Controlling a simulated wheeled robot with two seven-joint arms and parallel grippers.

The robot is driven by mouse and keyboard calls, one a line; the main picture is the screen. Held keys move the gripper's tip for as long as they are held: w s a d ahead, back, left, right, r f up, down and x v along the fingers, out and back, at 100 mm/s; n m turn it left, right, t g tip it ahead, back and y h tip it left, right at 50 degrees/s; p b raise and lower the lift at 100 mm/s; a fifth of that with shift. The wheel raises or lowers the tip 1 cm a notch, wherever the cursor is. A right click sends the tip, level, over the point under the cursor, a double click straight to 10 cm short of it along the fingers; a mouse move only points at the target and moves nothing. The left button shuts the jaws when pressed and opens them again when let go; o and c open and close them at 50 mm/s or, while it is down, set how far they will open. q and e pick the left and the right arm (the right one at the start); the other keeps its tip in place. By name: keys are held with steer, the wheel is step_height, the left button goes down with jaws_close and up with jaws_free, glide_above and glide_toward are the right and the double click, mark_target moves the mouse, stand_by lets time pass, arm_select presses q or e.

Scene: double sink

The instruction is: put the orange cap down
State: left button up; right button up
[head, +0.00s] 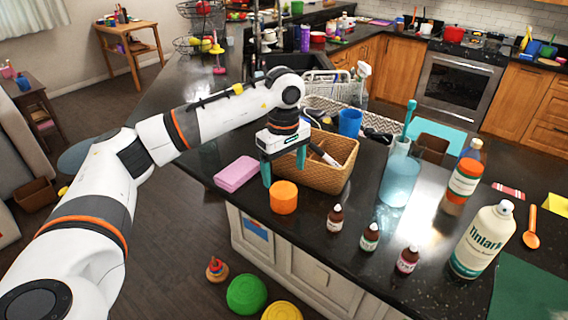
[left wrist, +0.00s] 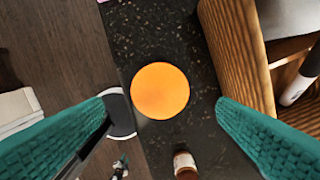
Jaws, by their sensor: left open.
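The orange cap (head: 284,197) is a short round cylinder standing on the dark counter near its front edge. In the left wrist view the orange cap (left wrist: 160,90) shows its round top between the two teal fingers, with clear space on both sides. My left gripper (head: 284,167) is open and sits just above and behind the cap, fingers pointing down. In the left wrist view the left gripper (left wrist: 162,138) has its fingers wide apart and nothing between them touches. My right gripper is not in view.
A wicker basket (head: 337,178) stands close to the right of the gripper. A pink sponge (head: 237,173) lies to the left. Small brown bottles (head: 335,218) stand to the right, with a large white bottle (head: 483,240) farther right. The counter edge is close by.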

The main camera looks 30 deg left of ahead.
mark_target(284, 190)
arm_select(q)
step_height(284, 190, up, 4)
steer(key=shift+b, duration=0.4)
